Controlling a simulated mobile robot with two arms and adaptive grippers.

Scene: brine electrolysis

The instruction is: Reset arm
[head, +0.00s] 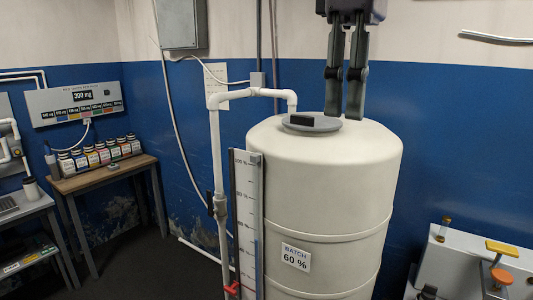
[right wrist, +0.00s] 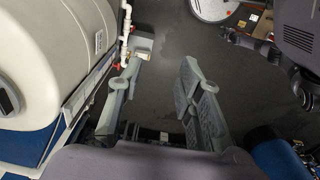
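My right gripper (head: 345,110) hangs from the top of the head view with its two dark fingers pointing down, by the top of the large white tank (head: 335,190). The fingers look close together from here. In the right wrist view the same gripper (right wrist: 160,75) has its fingers apart, with bare dark floor between them and nothing held. The tank shows at the left of that view (right wrist: 50,60), beside the fingers and apart from them.
A white pipe (head: 216,150) and a level scale (head: 247,215) stand at the tank's left, with a red valve handle (head: 233,289) low down. A wooden table (head: 105,177) holds several labelled bottles. A white unit (head: 455,262) stands at the right. Dark floor (head: 150,260) is clear at left.

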